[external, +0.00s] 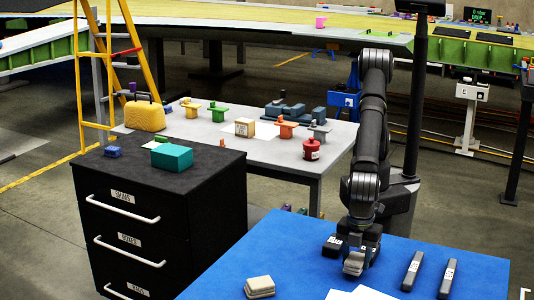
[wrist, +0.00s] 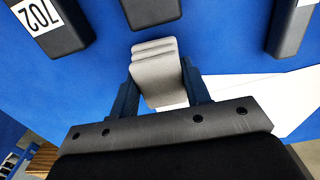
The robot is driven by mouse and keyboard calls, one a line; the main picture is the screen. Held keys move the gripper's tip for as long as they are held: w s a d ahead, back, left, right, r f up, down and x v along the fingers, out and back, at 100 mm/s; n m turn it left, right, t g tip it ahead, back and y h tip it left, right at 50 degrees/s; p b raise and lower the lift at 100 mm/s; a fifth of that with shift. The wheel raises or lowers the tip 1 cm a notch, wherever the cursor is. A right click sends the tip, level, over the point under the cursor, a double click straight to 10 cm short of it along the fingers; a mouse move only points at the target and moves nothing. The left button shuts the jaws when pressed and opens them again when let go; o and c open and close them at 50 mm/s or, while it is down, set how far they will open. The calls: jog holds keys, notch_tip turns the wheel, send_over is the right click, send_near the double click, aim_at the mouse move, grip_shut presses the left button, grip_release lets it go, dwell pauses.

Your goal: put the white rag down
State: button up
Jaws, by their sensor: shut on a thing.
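The white rag (wrist: 157,65) is a pale grey-white folded stack in the wrist view, held between the two dark fingers of my gripper (wrist: 160,92). In the external view the rag (external: 354,264) shows at the tip of my gripper (external: 357,254), low over the blue table top (external: 290,245). I cannot tell whether its underside touches the table. A second folded pale cloth (external: 259,287) lies on the blue top at the front left.
A dark block (external: 333,246) with a white label is just left of my gripper. Two dark labelled bars (external: 412,271) (external: 447,279) lie to the right. A white sheet (external: 362,294) lies at the front. The blue top between the cloth and my gripper is clear.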

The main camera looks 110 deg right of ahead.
aim_at(356, 258)
jog(key=shift+f, duration=0.9)
jog(key=o, duration=1)
jog(key=shift+f, duration=0.15)
notch_tip(356, 258, up, 11)
jog(key=shift+r, duration=0.2)
jog(key=shift+o, duration=0.9)
jog(key=shift+r, duration=0.45)
